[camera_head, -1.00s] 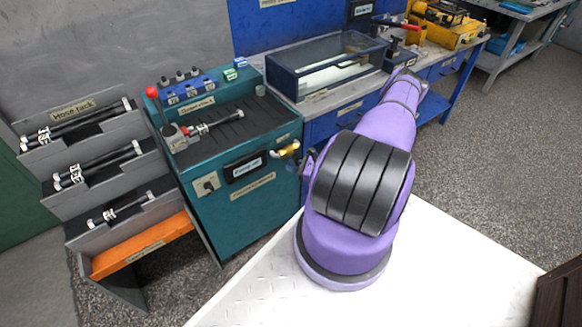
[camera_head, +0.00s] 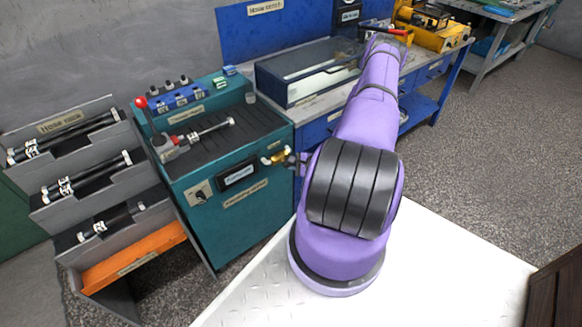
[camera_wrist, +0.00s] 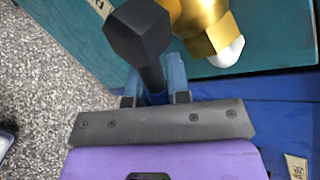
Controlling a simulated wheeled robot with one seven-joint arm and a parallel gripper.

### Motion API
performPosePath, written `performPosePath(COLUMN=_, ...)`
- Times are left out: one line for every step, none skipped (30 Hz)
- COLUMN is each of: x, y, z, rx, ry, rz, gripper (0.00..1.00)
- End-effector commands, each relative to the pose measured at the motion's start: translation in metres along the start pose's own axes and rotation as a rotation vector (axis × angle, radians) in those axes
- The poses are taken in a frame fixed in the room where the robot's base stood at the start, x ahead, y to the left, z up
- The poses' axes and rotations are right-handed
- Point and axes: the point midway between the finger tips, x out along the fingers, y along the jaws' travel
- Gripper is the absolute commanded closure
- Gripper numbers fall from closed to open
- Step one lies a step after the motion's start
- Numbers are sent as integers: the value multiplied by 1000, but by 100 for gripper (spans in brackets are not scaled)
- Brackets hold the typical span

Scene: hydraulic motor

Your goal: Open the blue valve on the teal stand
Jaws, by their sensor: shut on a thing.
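The teal stand (camera_head: 235,215) is left of my arm in the head view. A brass valve body (camera_head: 277,156) sticks out near the top right of its front. My gripper (camera_head: 296,159) is beside it, mostly hidden by my arm. In the wrist view, the brass body (camera_wrist: 203,20) with a white end is at the top, against the teal panel. A black hex-headed stem (camera_wrist: 140,32) runs down between my gripper's fingers (camera_wrist: 156,92). Blue parts show on both sides of the stem. The gripper is shut on the valve's handle; the exact grip is partly hidden.
A grey hose rack (camera_head: 95,190) with several hoses stands left of the stand. A blue bench (camera_head: 318,128) with a glass-sided tank (camera_head: 305,75) stands to the right. Grey floor is free at the right.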

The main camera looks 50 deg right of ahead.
Motion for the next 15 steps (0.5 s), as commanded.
performPosePath(x=-1, y=-1, z=0, rx=-14, ry=10, rz=1, gripper=100)
performPosePath(x=-1, y=-1, z=0, rx=-21, ry=15, rz=1, gripper=100)
performPosePath(x=-2, y=-2, z=0, rx=-32, ry=20, rz=1, gripper=100)
performPosePath(x=-2, y=-2, z=0, rx=-37, ry=24, rz=1, gripper=100)
performPosePath(x=-2, y=-2, z=0, rx=-41, ry=28, rz=0, gripper=100)
performPosePath(x=-2, y=-3, z=0, rx=-47, ry=31, rz=0, gripper=100)
performPosePath(x=-2, y=-3, z=0, rx=-51, ry=33, rz=0, gripper=100)
performPosePath(x=-2, y=-3, z=-1, rx=-54, ry=35, rz=-1, gripper=100)
performPosePath(x=-2, y=-3, z=-1, rx=-56, ry=37, rz=-1, gripper=100)
performPosePath(x=-2, y=-3, z=-1, rx=-58, ry=38, rz=-1, gripper=100)
performPosePath(x=-2, y=-3, z=-1, rx=-58, ry=39, rz=-1, gripper=100)
performPosePath(x=-3, y=-3, z=-1, rx=-59, ry=40, rz=-1, gripper=100)
performPosePath(x=-3, y=-3, z=-1, rx=-59, ry=40, rz=-1, gripper=100)
performPosePath(x=-3, y=-3, z=-1, rx=-59, ry=40, rz=-1, gripper=100)
performPosePath(x=-3, y=-3, z=-1, rx=-59, ry=40, rz=-1, gripper=100)
